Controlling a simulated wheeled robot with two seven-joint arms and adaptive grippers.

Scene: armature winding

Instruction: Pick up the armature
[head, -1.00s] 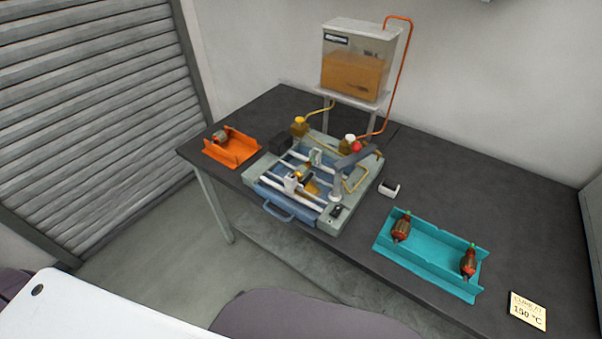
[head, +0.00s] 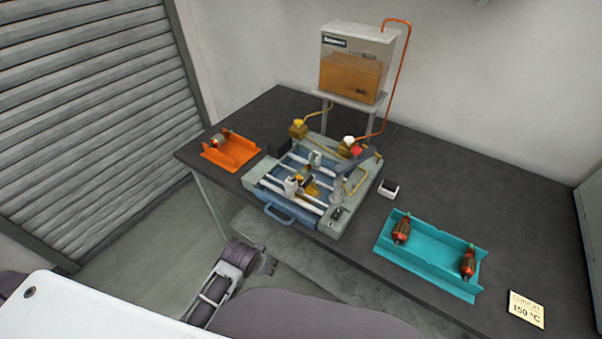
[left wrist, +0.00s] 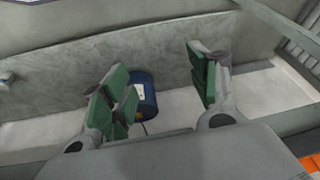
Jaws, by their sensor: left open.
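One armature (head: 220,140) lies in the orange tray (head: 238,160) at the bench's left end. Two red-ended armatures, a left one (head: 402,230) and a right one (head: 468,263), rest in the teal tray (head: 428,264) at the right. Another armature-like part (head: 306,181) sits in the machine in the middle. My left gripper (head: 268,263) is in front of the bench, low and apart from every armature. In the left wrist view its green-padded fingers (left wrist: 165,90) are spread and empty. My right gripper is not in view.
The machine (head: 340,215) with its blue handle takes up the bench's middle. A tank (head: 355,65) of amber liquid stands behind it. A note (head: 526,309) lies at right. A blue container (left wrist: 143,92) shows beyond my fingers.

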